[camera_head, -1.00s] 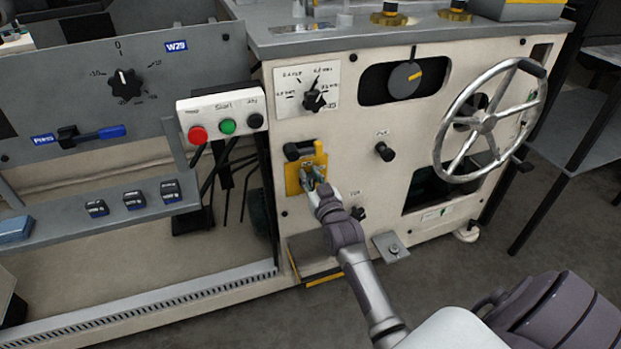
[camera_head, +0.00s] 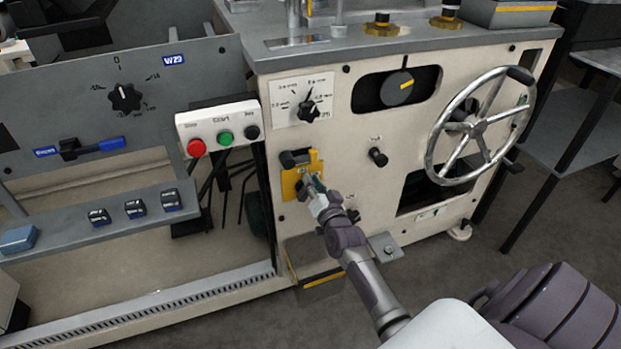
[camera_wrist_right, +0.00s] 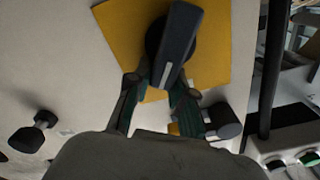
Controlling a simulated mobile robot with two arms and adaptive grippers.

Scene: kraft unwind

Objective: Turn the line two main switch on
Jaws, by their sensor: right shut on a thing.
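The switch is a dark bar-shaped handle on a yellow plate (camera_head: 289,184) on the front of the cream machine cabinet. In the right wrist view the dark handle (camera_wrist_right: 180,38) stands over the yellow plate (camera_wrist_right: 218,55). My right gripper (camera_head: 311,186) is at the plate in the head view and hides most of the handle there. In the wrist view its fingers (camera_wrist_right: 160,98) are shut on the near end of the handle. A short black cylinder (camera_head: 294,158) sits at the plate's top edge. I cannot read the plate's marking. My left gripper is not in view.
A button box (camera_head: 217,120) with red, green and black buttons is to the plate's left. A black knob (camera_head: 377,157) sticks out on the right, and a handwheel (camera_head: 477,129) stands farther right. A low step (camera_head: 312,262) is below.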

